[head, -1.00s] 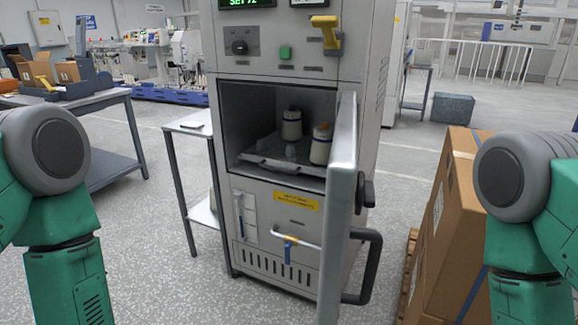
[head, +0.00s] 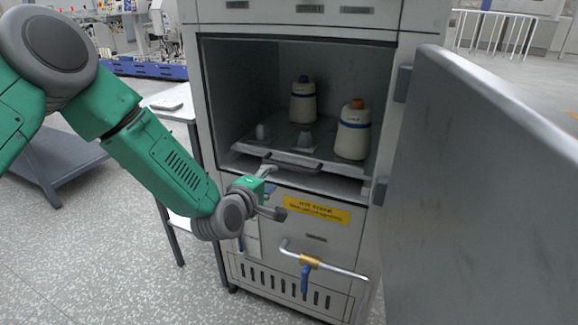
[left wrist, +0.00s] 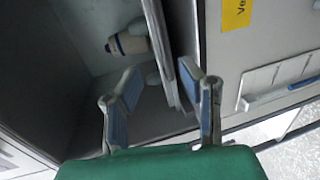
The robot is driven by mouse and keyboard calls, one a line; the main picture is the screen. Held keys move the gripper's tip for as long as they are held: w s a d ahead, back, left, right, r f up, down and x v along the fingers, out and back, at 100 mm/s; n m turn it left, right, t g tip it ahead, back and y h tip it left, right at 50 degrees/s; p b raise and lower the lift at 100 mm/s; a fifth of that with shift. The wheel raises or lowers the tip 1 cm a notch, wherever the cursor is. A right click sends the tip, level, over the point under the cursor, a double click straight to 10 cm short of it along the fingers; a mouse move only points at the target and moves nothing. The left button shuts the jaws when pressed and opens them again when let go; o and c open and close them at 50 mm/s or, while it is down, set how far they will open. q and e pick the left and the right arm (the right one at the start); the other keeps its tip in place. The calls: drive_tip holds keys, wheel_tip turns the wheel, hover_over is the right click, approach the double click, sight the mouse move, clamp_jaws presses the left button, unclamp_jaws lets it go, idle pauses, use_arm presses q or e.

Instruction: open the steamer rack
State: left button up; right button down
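The steamer rack (head: 245,148) is a light grey tray inside the open chamber, its front edge near the chamber's opening. A dark handle (head: 292,161) runs along its front. Two cream bobbins stand on it: one at the back (head: 303,104) and one at the right (head: 353,132). My left gripper (head: 269,178) is just below and left of the handle. In the left wrist view its blue-padded fingers (left wrist: 160,68) are apart, with the rack's front edge (left wrist: 165,50) between or just beyond them; contact is unclear. My right gripper is out of view.
The steamer door (head: 480,200) stands wide open and fills the right side. Below the chamber are a yellow label (head: 318,211) and a pipe with a blue-handled valve (head: 308,263). A small side table (head: 172,100) stands to the left. The floor at lower left is clear.

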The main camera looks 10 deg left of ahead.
sight(283, 166)
use_arm(q)
drive_tip(key=b+x, duration=0.1)
drive_tip(key=x, duration=0.2)
drive_tip(key=a+x, duration=0.1)
drive_tip(key=x, duration=0.3)
drive_tip(key=b+x, duration=0.1)
drive_tip(key=x, duration=0.2)
drive_tip(key=shift+w+a+f+b, duration=0.35)
drive_tip(key=shift+w+f, duration=0.1)
drive_tip(key=shift+w+d, duration=0.2)
drive_tip(key=shift+d, duration=0.15)
drive_tip(key=shift+w+d, duration=0.15)
drive_tip(key=shift+d, duration=0.25)
drive_tip(key=shift+a, duration=0.35)
drive_tip(key=c, duration=0.5)
drive_tip(key=shift+a, duration=0.2)
clamp_jaws()
